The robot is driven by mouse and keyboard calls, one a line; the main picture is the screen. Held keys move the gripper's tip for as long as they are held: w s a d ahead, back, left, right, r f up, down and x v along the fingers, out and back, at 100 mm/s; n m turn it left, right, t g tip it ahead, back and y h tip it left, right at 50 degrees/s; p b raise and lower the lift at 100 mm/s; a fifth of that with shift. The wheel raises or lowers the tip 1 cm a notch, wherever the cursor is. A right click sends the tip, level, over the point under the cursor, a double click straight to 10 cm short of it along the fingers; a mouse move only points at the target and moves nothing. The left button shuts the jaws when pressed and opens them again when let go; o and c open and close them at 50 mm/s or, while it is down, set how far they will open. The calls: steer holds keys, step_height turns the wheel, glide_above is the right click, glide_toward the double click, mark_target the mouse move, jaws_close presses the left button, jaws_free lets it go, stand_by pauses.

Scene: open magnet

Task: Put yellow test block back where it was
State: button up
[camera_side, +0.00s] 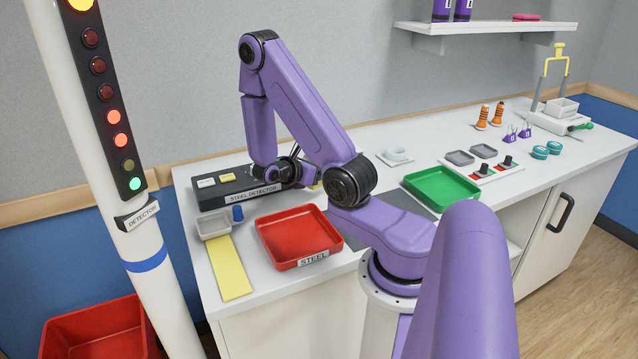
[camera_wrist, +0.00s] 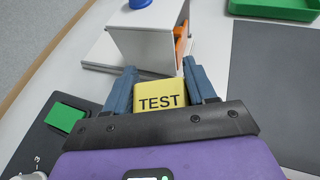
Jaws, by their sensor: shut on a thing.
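The yellow test block (camera_wrist: 160,93), marked TEST, sits between the two blue fingers of my gripper (camera_wrist: 161,88) in the wrist view. The fingers are shut on its sides. In the side view my gripper is mostly hidden behind my own arm, beside the black steel detector (camera_side: 211,197) at the back left of the bench. A small bit of yellow shows just right of it there, partly covered. I cannot tell whether the block touches the surface beneath. Two small pale pads, one white and one yellowish, lie on the detector's left top.
A red STEEL tray (camera_side: 296,236), grey dish (camera_side: 213,224), blue cylinder (camera_side: 238,213) and yellow strip (camera_side: 231,270) stand in front of the detector. A white box (camera_wrist: 148,46) stands just beyond my fingers. A green tray (camera_side: 441,186) and dark mat (camera_wrist: 272,85) lie to the right.

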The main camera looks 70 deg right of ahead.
mark_target(319, 193)
steer(key=shift+f, duration=1.95)
steer(key=shift+f, duration=0.1)
steer(key=o, duration=1.1)
